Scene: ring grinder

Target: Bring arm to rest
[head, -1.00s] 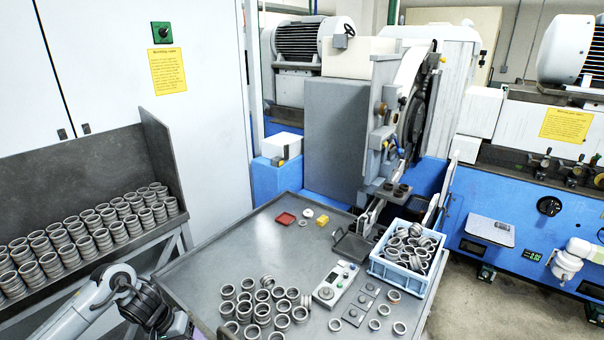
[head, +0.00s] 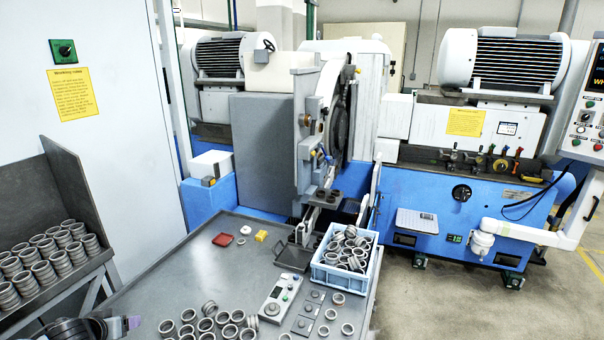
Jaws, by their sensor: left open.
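My left gripper (head: 124,325) is at the bottom left corner of the head view, in front of the table's left edge. Part of the gripper is cut off by the lower frame edge. My right gripper is not in view. Metal rings (head: 207,324) lie loose and stacked on the grey table (head: 180,273), to the right of the left gripper.
A blue crate (head: 325,275) full of rings stands at the table's right edge. A control box (head: 277,298) sits beside it. Stacked rings (head: 50,262) fill a rack at left. The grinder (head: 262,152) stands behind the table. Open floor (head: 480,310) lies at right.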

